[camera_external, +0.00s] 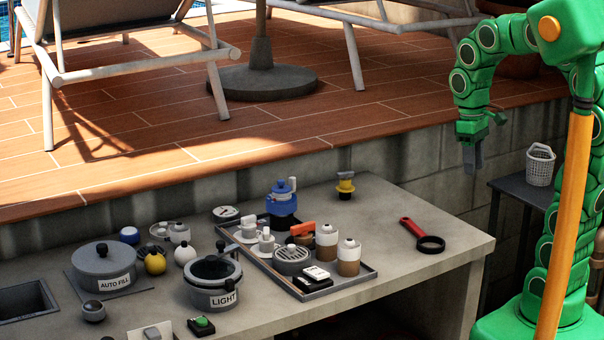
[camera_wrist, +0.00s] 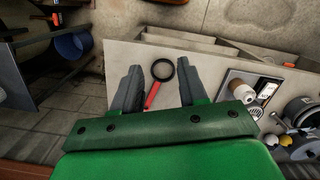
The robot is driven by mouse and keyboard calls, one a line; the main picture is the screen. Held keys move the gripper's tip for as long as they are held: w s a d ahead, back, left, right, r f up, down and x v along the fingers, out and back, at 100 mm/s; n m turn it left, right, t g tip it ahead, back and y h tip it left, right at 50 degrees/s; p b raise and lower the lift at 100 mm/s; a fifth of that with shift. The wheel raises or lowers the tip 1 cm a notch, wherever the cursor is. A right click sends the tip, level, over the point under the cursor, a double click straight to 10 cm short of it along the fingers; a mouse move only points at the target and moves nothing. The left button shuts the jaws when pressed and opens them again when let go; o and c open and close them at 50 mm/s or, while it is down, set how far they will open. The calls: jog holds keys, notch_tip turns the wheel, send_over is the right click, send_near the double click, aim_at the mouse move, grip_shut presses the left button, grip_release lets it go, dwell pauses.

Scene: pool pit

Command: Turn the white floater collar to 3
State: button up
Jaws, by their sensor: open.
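The white floater (camera_external: 186,254) is a small round white body with a dark top. It stands on the counter among other small round pieces, left of the tray. It also shows small at the right of the wrist view (camera_wrist: 271,139). Its collar and any numbers are too small to read. My gripper (camera_external: 473,158) hangs high near the counter's right end, far from the floater. In the wrist view my gripper (camera_wrist: 158,75) has its fingers apart with nothing between them.
A yellow float (camera_external: 155,262) and a blue one (camera_external: 130,235) stand beside the white floater. The lidded AUTO FILL pot (camera_external: 104,260) and the LIGHT pot (camera_external: 213,278) are close by. A crowded tray (camera_external: 366,275) and a red-handled ring tool (camera_external: 412,228) lie to the right.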

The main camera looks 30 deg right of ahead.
jog(key=w+a+r+n, duration=0.2)
jog(key=w, duration=0.6)
jog(key=w+a+r+n, duration=0.1)
jog(key=w+a+n, duration=0.1)
jog(key=w, duration=0.5)
jog(key=n+t, duration=0.1)
jog(key=n, duration=1.3)
send_over(292, 177)
jog(key=shift+s+f, duration=0.1)
jog(key=shift+f, duration=4.8)
jog(key=shift+f, duration=3.75)
jog(key=shift+c, duration=0.4)
grip_shut()
